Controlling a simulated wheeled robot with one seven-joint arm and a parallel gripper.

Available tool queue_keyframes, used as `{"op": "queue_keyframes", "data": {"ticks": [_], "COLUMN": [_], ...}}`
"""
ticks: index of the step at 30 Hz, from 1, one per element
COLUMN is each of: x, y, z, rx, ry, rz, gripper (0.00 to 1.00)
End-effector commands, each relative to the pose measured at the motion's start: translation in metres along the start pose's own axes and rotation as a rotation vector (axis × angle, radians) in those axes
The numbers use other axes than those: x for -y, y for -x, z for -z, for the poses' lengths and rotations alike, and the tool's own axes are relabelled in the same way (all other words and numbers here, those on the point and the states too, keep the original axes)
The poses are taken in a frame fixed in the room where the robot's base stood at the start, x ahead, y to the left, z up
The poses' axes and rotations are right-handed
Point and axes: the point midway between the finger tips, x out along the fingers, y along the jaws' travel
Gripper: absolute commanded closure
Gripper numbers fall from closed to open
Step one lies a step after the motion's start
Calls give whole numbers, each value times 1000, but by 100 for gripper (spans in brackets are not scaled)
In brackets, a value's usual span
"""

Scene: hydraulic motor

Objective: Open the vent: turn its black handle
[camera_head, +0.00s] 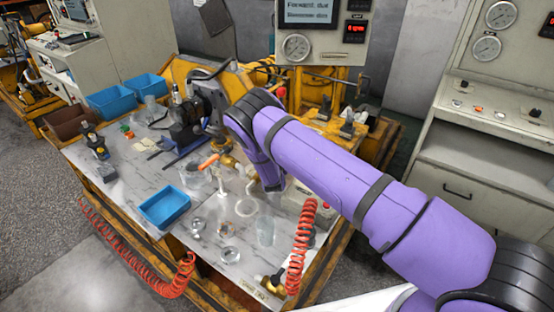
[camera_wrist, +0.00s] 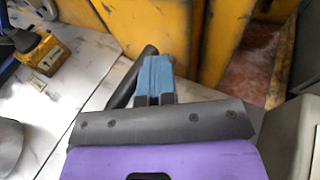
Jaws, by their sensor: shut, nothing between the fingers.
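In the wrist view my gripper (camera_wrist: 155,62) is shut, its blue-grey fingers together with nothing between them. A black rod-like bar (camera_wrist: 145,55) slants just left of the fingers and runs partly behind them. It may be the vent's black handle; I cannot tell for sure, nor whether the fingers touch it. The vent itself is not clearly made out in either view. In the head view my purple arm reaches over the right part of the workbench, and I cannot make out the gripper there.
The marble-topped bench (camera_head: 130,180) holds a blue tray (camera_head: 164,206), glass vessels and coiled orange hoses (camera_head: 301,245). Yellow machine panels (camera_wrist: 192,35) stand close beyond my fingers. A yellow block (camera_wrist: 45,57) is at left. A grey cabinet (camera_head: 480,165) stands at right.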

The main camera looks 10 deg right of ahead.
Motion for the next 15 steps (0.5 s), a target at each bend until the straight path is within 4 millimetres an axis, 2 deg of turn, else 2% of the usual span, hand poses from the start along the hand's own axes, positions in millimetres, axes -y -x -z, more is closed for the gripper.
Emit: {"op": "queue_keyframes", "data": {"ticks": [10,15], "x": [-1,-2], "y": [3,22], "z": [0,1], "rx": [-1,-2], "ry": [0,0], "rz": [-1,-1], "gripper": [100,100]}}
